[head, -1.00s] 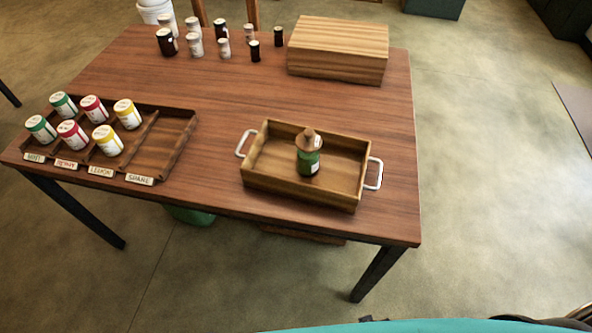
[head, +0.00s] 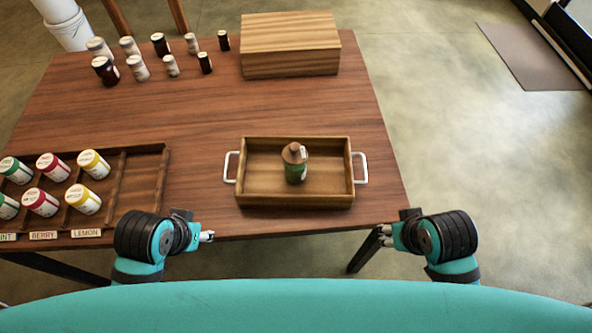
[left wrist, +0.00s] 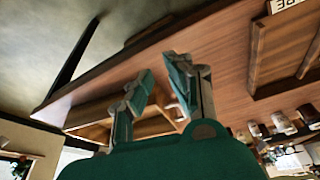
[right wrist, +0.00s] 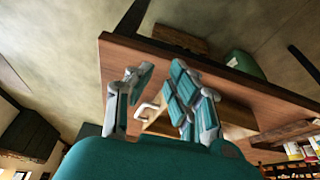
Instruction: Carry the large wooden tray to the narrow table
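The large wooden tray (head: 295,201) rests on the brown table near its front edge, with a white handle at its left (head: 230,167) and right (head: 359,168) ends. A green bottle with a brown top (head: 296,170) stands upright inside it. My left gripper (head: 207,236) is at the table's front edge, left of and nearer than the tray; its fingers are apart in the left wrist view (left wrist: 160,72). My right gripper (head: 386,236) is near the front right corner, its fingers apart in the right wrist view (right wrist: 160,70). Neither touches the tray. I cannot identify the narrow table.
A compartment rack (head: 150,180) with several lidded jars stands at the table's left. Several small bottles and jars (head: 138,68) and a wooden box (head: 290,60) stand at the back. A flat brown-grey panel (head: 530,55) lies at the far right. The floor right of the table looks clear.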

